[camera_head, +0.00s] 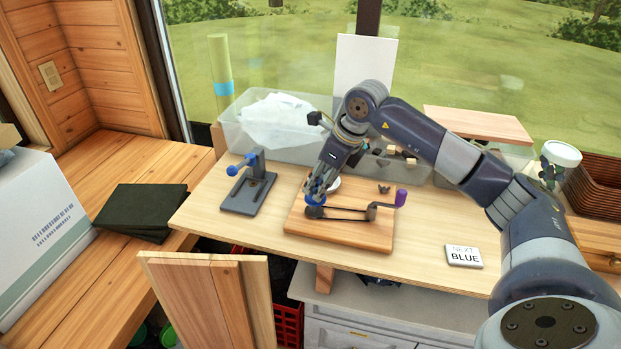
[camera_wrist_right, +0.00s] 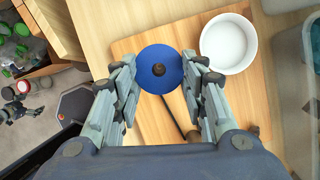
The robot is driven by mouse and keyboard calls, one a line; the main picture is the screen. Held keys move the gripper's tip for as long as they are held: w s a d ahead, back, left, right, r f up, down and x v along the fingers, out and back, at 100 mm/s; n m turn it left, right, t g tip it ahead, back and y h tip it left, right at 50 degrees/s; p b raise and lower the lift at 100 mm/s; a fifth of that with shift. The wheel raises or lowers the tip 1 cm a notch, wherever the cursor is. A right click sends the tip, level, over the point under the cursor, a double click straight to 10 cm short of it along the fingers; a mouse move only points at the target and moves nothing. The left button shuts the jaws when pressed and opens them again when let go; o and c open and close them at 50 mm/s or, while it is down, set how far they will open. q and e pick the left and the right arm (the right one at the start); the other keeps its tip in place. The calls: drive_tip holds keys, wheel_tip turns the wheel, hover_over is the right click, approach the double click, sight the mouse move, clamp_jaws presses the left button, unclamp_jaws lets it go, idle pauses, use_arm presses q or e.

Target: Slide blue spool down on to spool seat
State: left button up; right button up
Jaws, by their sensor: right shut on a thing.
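My right gripper (camera_head: 318,189) reaches down over the left part of the wooden board (camera_head: 345,237). It is shut on the blue spool (camera_wrist_right: 150,58), whose round blue top lies between the fingers in the right wrist view. A dark round tip (camera_wrist_right: 158,70) shows at the spool's centre. In the head view a little of the blue spool (camera_head: 311,201) shows under the fingers, just above the left end of the dark winder frame (camera_head: 345,216). The spool seat is hidden under the spool, so I cannot tell whether they touch. My left gripper is out of view.
A white bowl (camera_wrist_right: 228,43) stands close beside the spool. A crank with a purple handle (camera_head: 400,197) rises at the winder's right end. A blue-handled stand (camera_head: 248,190) is left of the board. A clear bin (camera_head: 262,135) stands behind. A BLUE sign (camera_head: 463,256) lies at right.

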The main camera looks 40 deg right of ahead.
drive_tip(key=shift+f+b, duration=0.3)
drive_tip(key=shift+f, duration=0.1)
drive_tip(key=shift+f+b, duration=0.55)
drive_tip(key=shift+f, duration=0.2)
drive_tip(key=o, duration=1.3)
drive_tip(key=shift+r, duration=0.1)
drive_tip(key=shift+c, duration=0.2)
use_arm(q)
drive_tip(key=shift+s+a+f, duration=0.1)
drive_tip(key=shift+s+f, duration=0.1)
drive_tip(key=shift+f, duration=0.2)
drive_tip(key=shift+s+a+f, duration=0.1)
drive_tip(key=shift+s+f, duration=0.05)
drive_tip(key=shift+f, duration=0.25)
use_arm(e)
drive_tip(key=shift+r, duration=0.2)
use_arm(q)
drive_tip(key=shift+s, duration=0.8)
use_arm(e)
drive_tip(key=v, duration=1.1)
drive_tip(key=shift+r, duration=0.3)
